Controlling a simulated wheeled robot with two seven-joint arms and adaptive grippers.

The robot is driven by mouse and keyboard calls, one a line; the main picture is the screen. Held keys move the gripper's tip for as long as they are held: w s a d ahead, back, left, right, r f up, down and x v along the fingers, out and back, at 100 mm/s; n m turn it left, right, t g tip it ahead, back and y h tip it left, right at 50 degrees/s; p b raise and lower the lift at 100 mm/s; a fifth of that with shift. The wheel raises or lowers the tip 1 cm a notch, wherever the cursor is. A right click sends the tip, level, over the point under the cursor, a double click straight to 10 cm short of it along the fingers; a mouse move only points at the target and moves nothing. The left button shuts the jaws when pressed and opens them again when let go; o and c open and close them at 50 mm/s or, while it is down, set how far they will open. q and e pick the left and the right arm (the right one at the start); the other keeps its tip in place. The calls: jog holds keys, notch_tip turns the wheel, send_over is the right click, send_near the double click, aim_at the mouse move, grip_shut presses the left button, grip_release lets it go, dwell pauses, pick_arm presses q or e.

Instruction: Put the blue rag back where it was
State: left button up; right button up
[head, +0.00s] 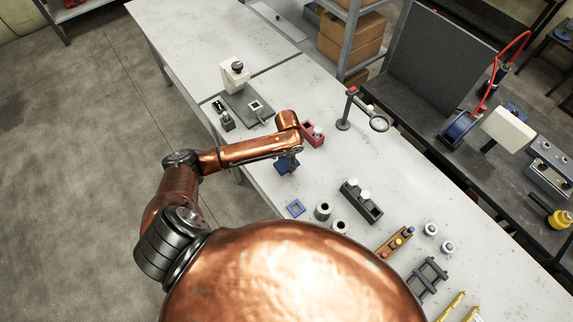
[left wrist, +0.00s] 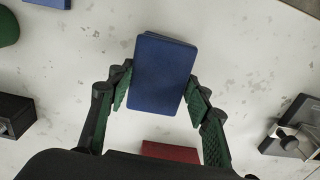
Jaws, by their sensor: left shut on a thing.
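The blue rag (left wrist: 163,72) is a folded, flat-looking dark blue block in the left wrist view. My left gripper (left wrist: 158,98) is shut on it, with a green-padded finger on each side. In the head view the rag (head: 284,166) shows below the end of my left arm, over the near side of the white table. How high the rag is above the table I cannot tell. My right gripper is not in view.
A red container (head: 312,136) is just beyond the gripper. A grey fixture (head: 249,108) is to its left.

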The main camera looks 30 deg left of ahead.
aim_at(286, 165)
pick_arm(q)
jog(key=shift+w+f, duration=0.2)
jog(key=shift+f, duration=0.1)
jog(key=shift+w+a+f, duration=0.1)
jog(key=shift+a+f, duration=0.05)
jog(key=shift+f, duration=1.45)
jog(key=o, duration=1.2)
jog(key=shift+f, duration=0.15)
jog(key=r, duration=1.2)
jog(key=shift+d+r, duration=0.15)
jog(key=shift+d, duration=0.05)
